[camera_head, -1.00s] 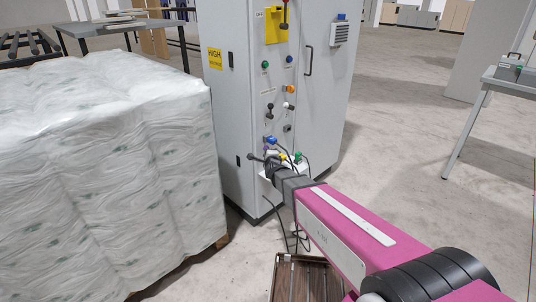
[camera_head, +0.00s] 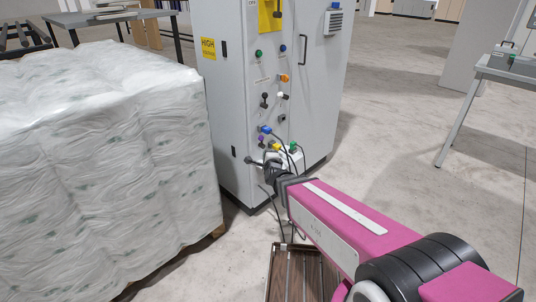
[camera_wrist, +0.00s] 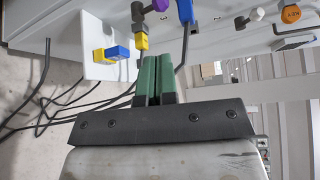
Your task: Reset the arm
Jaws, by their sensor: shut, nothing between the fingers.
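My pink arm (camera_head: 335,225) reaches from the lower right of the head view toward the lower front of a grey electrical cabinet (camera_head: 232,130). Its dark wrist end is beside the coloured plugs and cables there, and the fingertips cannot be made out in that view. In the wrist view my gripper (camera_wrist: 157,62) shows two green fingers lying side by side, shut and empty. A yellow and blue plug (camera_wrist: 110,54) on a white plate is just left of the fingers. A blue plug (camera_wrist: 185,12) is above right. I cannot tell whether the fingers touch anything.
A wrapped pallet load (camera_head: 100,170) stands close at left. Black cables (camera_wrist: 45,100) hang near the gripper. A brown slatted frame (camera_head: 290,275) lies below the arm. A table (camera_head: 510,75) stands at right. The floor between the cabinet and this table is clear.

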